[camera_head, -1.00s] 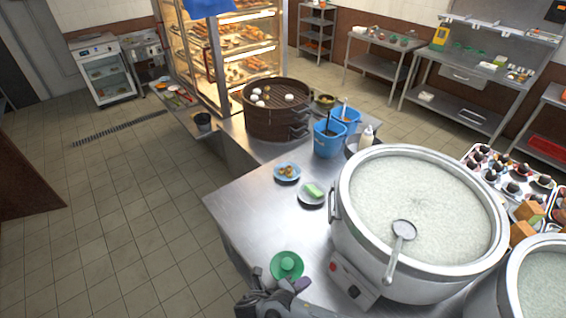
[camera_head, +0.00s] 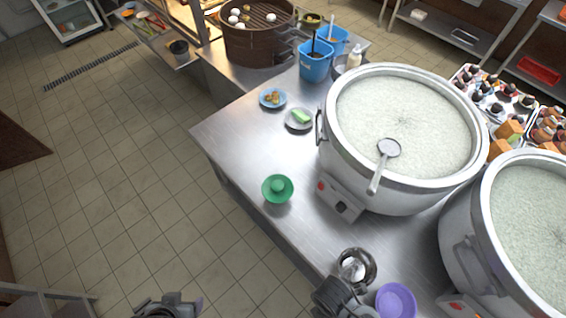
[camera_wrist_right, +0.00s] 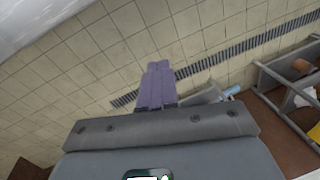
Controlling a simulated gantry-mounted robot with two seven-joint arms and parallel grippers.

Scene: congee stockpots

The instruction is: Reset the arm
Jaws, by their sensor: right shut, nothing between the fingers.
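My left gripper (camera_head: 183,303) shows at the bottom left edge of the head view, over the floor and clear of the counter. It is cut off by the frame, and I cannot tell whether its jaws are open. In the right wrist view my right gripper (camera_wrist_right: 157,75) has its purple fingers together with nothing between them, against a background of tiled floor. In the head view, a dark grey part of my arm shows at the bottom, beside a steel bowl (camera_head: 356,267).
Two big congee pots (camera_head: 405,180) stand on the steel counter (camera_head: 235,135). A purple bowl (camera_head: 396,301) is at the bottom edge. Floor is clear at left.

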